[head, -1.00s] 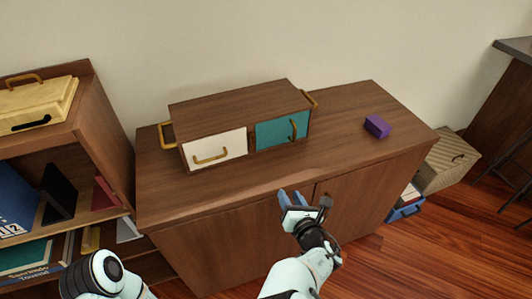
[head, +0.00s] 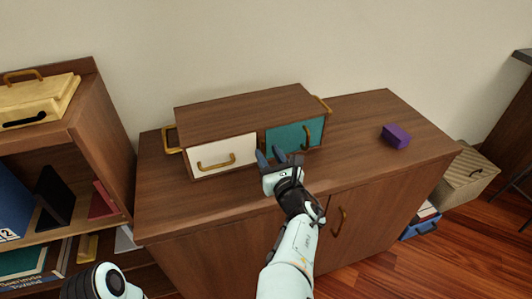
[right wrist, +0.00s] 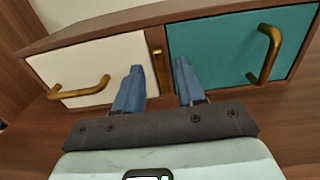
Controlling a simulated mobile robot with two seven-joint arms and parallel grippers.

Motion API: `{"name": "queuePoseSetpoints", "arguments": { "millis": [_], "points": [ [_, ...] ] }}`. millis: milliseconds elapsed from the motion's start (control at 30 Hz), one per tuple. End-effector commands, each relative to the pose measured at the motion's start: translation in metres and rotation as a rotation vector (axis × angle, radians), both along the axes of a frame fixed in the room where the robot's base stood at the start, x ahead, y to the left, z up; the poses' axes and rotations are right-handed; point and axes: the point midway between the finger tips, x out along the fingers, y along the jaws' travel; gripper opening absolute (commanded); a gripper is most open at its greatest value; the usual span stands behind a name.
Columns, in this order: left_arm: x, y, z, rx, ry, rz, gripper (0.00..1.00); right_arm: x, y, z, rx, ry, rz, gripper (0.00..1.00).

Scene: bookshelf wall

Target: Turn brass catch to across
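A small wooden cabinet on the sideboard has a white front (head: 224,153) at left and a teal front (head: 287,138) at right. The brass catch (right wrist: 157,58) is a narrow upright bar on the divider between them in the right wrist view. In the head view my gripper mostly hides it. My right gripper (head: 272,155) is open in front of the divider. Its two blue fingers (right wrist: 158,72) stand on either side of the catch in the right wrist view, apart from each other. I cannot tell whether they touch it. My left gripper is out of view.
The white front has a level brass handle (head: 216,163), the teal front an upright one (head: 307,136). A purple box (head: 396,136) lies on the sideboard top (head: 360,150) at right. A bookshelf (head: 105,150) stands at left. The sideboard top right of the cabinet is mostly clear.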

Motion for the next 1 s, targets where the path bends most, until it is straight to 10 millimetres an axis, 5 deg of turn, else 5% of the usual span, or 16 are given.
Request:
{"name": "queuePoseSetpoints", "arguments": {
  "millis": [200, 533, 700, 1000],
  "points": [
    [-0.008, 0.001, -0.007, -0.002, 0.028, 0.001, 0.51, 0.019, 0.007, -0.001, 0.0, 0.001, 0.0, 0.39],
    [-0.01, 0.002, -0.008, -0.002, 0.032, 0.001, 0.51, 0.022, 0.008, 0.0, 0.001, 0.001, 0.0, 0.39],
    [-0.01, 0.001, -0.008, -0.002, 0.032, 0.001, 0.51, 0.021, 0.008, 0.0, 0.001, 0.001, 0.0, 0.0],
    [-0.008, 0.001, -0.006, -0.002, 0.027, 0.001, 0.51, 0.021, 0.008, 0.0, 0.016, 0.007, -0.001, 0.0]
  ]
}}
